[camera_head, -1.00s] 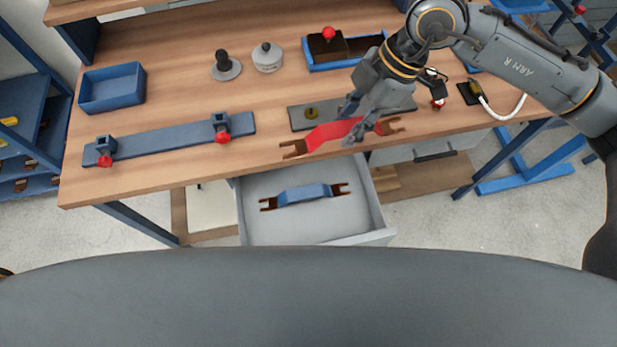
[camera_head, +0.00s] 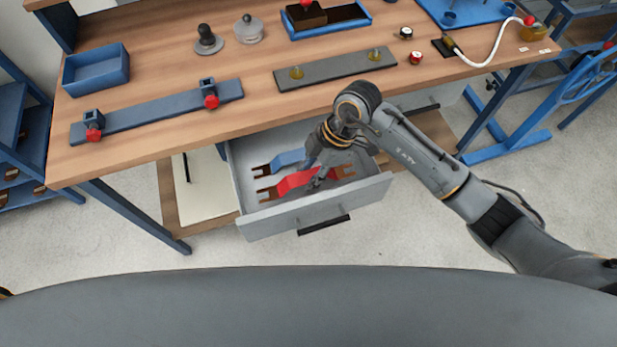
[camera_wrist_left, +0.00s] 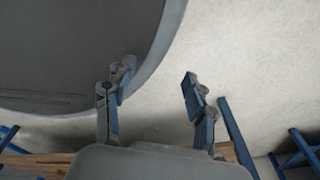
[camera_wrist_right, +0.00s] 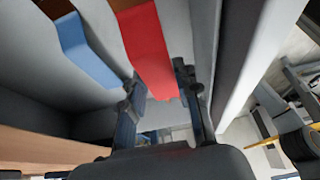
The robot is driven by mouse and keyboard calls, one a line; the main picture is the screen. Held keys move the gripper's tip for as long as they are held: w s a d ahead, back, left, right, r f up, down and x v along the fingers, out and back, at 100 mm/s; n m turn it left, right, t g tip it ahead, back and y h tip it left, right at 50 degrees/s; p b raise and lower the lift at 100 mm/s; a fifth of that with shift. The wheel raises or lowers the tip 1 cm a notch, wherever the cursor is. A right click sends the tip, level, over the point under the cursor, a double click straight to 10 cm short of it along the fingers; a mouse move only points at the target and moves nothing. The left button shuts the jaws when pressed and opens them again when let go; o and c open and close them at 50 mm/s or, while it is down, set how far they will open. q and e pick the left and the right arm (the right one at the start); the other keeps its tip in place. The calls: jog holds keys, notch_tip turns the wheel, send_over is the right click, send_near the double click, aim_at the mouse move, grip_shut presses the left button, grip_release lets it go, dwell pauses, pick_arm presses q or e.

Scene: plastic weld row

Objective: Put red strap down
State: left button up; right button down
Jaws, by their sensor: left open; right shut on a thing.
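The red strap (camera_head: 292,182) has a red middle and brown forked ends. It is inside the open grey drawer (camera_head: 243,196), beside the blue strap (camera_head: 289,158), nearer the drawer front. My right gripper (camera_head: 318,180) reaches down into the drawer and is shut on the red strap. In the right wrist view the red strap (camera_wrist_right: 148,50) runs between the fingers, with the blue strap (camera_wrist_right: 84,50) to its left. I cannot tell whether the red strap touches the drawer floor. My left gripper (camera_wrist_left: 155,92) is open and empty in the left wrist view, over bare floor.
Above the drawer is the wooden bench (camera_head: 180,148). It bears a blue rail with red-knobbed clamps (camera_head: 155,112), a grey plate (camera_head: 335,70), a blue bin (camera_head: 97,72) and a white cable (camera_head: 490,58). The drawer's front wall (camera_head: 310,208) stands close to my right gripper.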

jog(key=shift+f, duration=1.95)
pick_arm(q)
jog(key=shift+s+f, duration=0.2)
jog(key=shift+s, duration=0.85)
pick_arm(e)
jog(key=shift+f, duration=0.1)
jog(key=c, duration=1)
grip_release()
pick_arm(q)
jog(key=shift+w, duration=0.3)
jog(key=shift+r, duration=0.35)
pick_arm(e)
jog(key=v, duration=1.2)
pick_arm(q)
jog(key=shift+s, duration=0.1)
pick_arm(e)
jog(key=shift+s+a, duration=0.1)
